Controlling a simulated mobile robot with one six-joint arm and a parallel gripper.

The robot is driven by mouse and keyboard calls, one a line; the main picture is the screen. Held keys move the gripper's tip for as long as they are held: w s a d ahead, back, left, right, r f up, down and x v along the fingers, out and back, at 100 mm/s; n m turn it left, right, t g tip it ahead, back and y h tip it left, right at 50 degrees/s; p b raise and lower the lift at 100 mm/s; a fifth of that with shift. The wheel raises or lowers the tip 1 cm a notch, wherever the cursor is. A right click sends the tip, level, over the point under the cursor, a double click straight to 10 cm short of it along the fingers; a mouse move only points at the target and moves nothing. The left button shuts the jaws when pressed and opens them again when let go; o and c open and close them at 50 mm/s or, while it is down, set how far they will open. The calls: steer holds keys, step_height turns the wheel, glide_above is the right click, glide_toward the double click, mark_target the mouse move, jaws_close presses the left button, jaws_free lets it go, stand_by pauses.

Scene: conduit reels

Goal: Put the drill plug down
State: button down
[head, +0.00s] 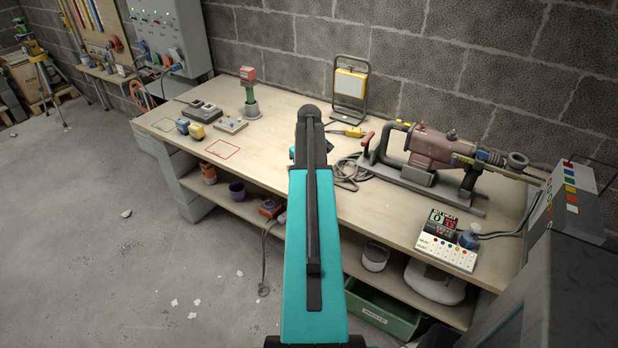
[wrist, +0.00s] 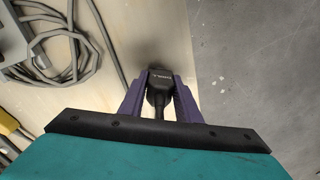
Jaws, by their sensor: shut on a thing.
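The drill plug (wrist: 158,88) is a dark plug with pale lettering, seen in the wrist view between the purple fingers of my gripper (wrist: 160,82). My gripper is shut on it, and a dark cord runs from the plug back toward the wrist. Below them is the pale wooden workbench (wrist: 120,115), close to its front edge, with grey floor to the right. A dark shadow lies on the bench just beyond the plug; I cannot tell the height. In the head view my arm hides the plug and the fingers.
A reddish machine (head: 430,147) and coiled grey cable (head: 347,172) lie right of my arm. A work lamp (head: 350,84) stands behind. Blue (head: 183,125) and yellow (head: 198,131) plugs sit left, near a red outline (head: 222,149). Bench between that outline and my arm is clear.

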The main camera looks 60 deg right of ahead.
steer(key=shift+f, duration=0.55)
steer(key=c, duration=1.3)
jaws_free()
steer(key=shift+r, duration=0.15)
steer(key=shift+r+b, duration=1.3)
steer(key=shift+r, duration=5.15)
